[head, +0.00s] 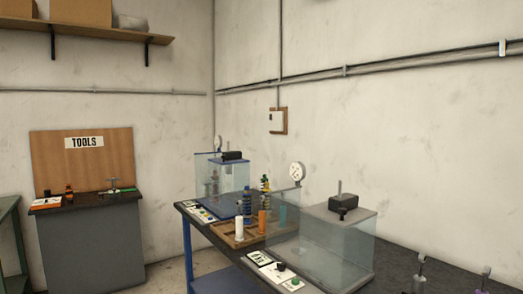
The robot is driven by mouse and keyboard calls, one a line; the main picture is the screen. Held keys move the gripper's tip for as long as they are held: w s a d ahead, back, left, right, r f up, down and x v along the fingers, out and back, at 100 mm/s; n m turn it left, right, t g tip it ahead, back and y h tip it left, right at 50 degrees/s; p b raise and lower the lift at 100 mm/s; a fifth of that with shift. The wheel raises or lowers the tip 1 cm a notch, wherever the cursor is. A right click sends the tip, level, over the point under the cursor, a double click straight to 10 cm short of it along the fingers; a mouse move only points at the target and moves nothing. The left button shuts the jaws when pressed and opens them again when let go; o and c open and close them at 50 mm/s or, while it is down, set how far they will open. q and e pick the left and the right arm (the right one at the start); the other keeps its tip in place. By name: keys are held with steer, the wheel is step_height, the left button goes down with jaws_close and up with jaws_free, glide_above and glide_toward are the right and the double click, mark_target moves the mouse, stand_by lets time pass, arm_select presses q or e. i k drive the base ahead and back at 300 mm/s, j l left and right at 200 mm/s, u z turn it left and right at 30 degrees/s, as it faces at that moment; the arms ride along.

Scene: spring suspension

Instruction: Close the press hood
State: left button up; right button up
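Two clear-walled enclosures stand on the dark bench, and I cannot tell which one the task calls the press. The nearer clear box (335,252) has a grey top carrying a black block with a short upright post (342,202). The farther clear box (209,174) has blue edges, a blue base and a black block (232,156) on top. A clear pane (287,205) stands upright between them, beside a round white gauge (297,173). I cannot tell from this view whether either hood is open or shut. Neither of my grippers is in view.
A wooden tray (222,237) with several bottles and cylinders sits between the boxes. Control panels (272,265) line the bench's front edge. Small upright metal pieces (421,272) stand at the lower right. A grey cabinet (88,245) with a TOOLS board stands left, with floor between it and the bench.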

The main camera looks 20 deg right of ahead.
mark_target(230, 158)
steer(key=i+l+z, duration=0.1)
steer(key=i+z, duration=0.2)
steer(key=i, duration=0.45)
steer(key=i+j+z, duration=0.1)
steer(key=i+z, duration=0.2)
steer(key=i, duration=0.5)
steer(key=i+j+z, duration=0.25)
steer(key=i+j, duration=0.25)
steer(key=i, duration=0.15)
